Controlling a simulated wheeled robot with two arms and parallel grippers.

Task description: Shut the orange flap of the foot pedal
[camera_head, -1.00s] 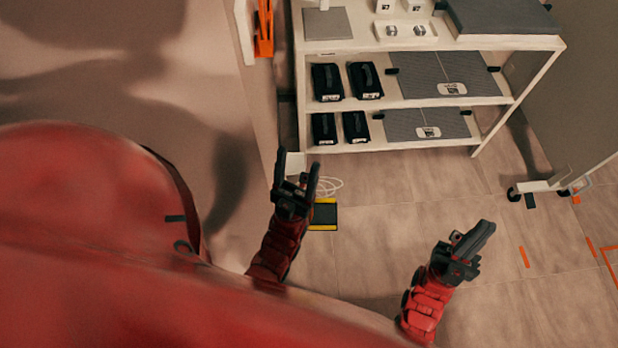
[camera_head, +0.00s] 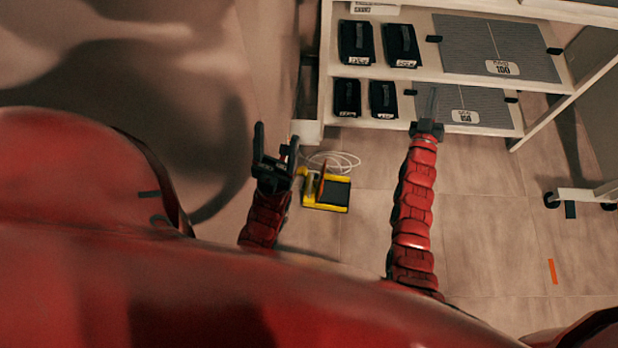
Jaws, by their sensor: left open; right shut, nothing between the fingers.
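The foot pedal (camera_head: 330,192) is a yellow frame with a dark plate, on the floor in front of the shelf. Its orange flap (camera_head: 322,181) stands up at the pedal's left part, seen nearly edge-on. My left gripper (camera_head: 274,148) is open and empty, to the left of the pedal, with its fingers pointing up in the picture. My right gripper (camera_head: 433,104) is shut and empty, up and to the right of the pedal, in front of the lower shelf in the picture. Neither gripper appears to touch the pedal.
A white shelf unit (camera_head: 530,132) with black cases (camera_head: 357,41) and grey panels (camera_head: 495,45) stands behind the pedal. A white cable (camera_head: 340,157) lies coiled behind the pedal. A wheeled stand (camera_head: 590,192) is at the right.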

